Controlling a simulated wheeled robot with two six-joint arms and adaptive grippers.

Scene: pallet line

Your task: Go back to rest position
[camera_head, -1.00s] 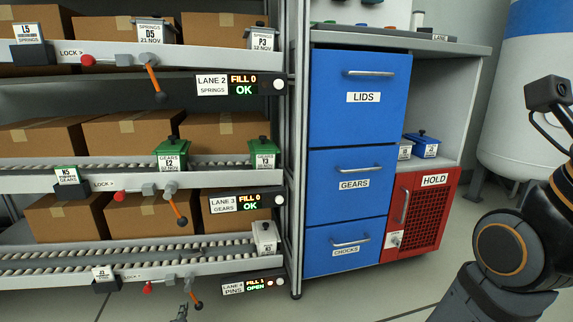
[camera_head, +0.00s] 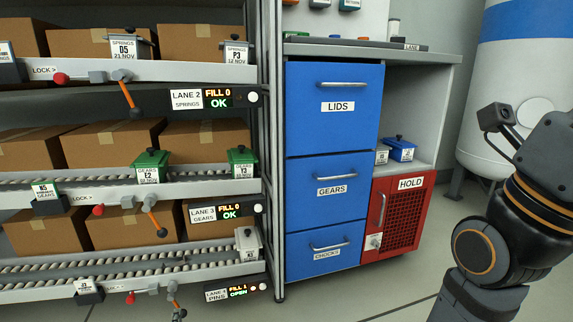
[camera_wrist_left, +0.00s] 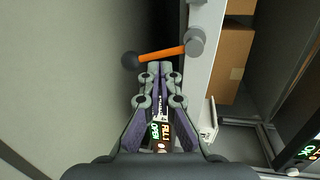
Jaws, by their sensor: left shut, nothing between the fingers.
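My left gripper (camera_wrist_left: 160,68) is shut and empty in the left wrist view. Its fingertips are close to the orange lever (camera_wrist_left: 162,54) with a dark round knob; I cannot tell whether they touch. In the head view that lever (camera_head: 175,299) hangs at the bottom of the pins lane, and at most a sliver of my left gripper shows beside it at the bottom edge. My right arm's dark links with orange rings fill the right side of the head view; its gripper is not in view.
The roller rack with cartons and lane bins stands left; its pins lane display (camera_head: 231,292) reads FILL 1 OPEN. A blue drawer cabinet (camera_head: 333,125) and red HOLD cage (camera_head: 401,218) stand mid-right, shut. A white and blue tank (camera_head: 515,95) stands behind. Floor (camera_head: 345,295) in front is clear.

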